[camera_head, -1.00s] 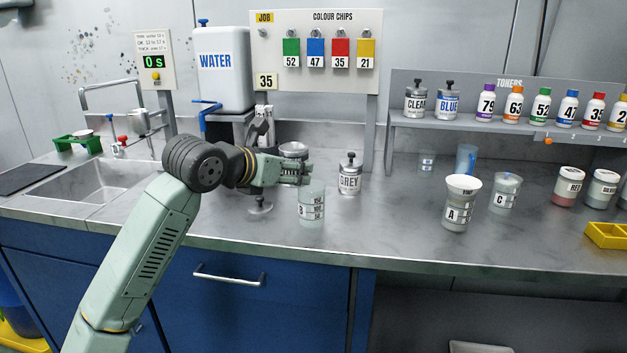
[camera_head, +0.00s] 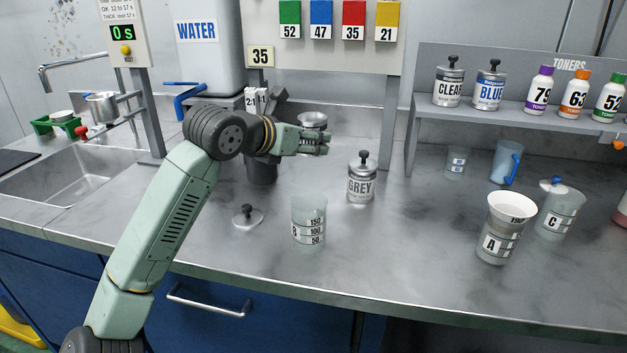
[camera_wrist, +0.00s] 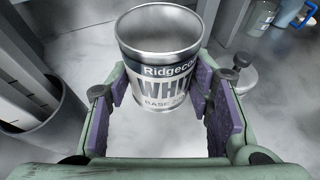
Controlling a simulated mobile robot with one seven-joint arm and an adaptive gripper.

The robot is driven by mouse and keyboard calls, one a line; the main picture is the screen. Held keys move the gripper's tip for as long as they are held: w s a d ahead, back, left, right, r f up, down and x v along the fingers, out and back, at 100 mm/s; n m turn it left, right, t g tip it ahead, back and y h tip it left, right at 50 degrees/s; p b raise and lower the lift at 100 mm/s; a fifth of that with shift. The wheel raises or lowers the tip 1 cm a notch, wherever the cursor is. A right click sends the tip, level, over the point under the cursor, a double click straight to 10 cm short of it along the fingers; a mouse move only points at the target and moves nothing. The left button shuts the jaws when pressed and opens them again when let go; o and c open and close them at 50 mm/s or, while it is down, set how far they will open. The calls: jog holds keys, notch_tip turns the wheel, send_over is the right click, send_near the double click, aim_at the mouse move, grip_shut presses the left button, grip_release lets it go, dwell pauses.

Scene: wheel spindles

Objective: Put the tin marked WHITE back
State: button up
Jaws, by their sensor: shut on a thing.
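My gripper (camera_head: 322,143) is shut on the tin marked WHITE (camera_wrist: 162,72). In the wrist view the tin is open-topped, with a silver rim and a partly visible "WHI" label between the purple finger pads. In the head view only the upper part of the tin (camera_head: 312,119) shows above my fingers; the rest is hidden. It is held behind and left of the GREY tin (camera_head: 361,184). A loose lid with a dark knob (camera_head: 247,217) lies on the counter, left of beaker B (camera_head: 309,224).
Cup A (camera_head: 496,235) and cup C (camera_head: 560,212) stand right. A dark pot (camera_head: 261,172) stands below my wrist.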

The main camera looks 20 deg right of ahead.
aim_at(306, 156)
notch_tip(306, 156, down, 4)
jog(key=shift+s+a+f+p, duration=0.15)
jog(key=shift+p, duration=0.2)
notch_tip(306, 156, down, 5)
jog(key=shift+r+p, duration=0.1)
jog(key=shift+p, duration=0.3)
jog(key=shift+f+b, duration=0.3)
jog(key=shift+b, duration=0.05)
jog(key=o, duration=1.3)
jog(key=shift+r, duration=0.1)
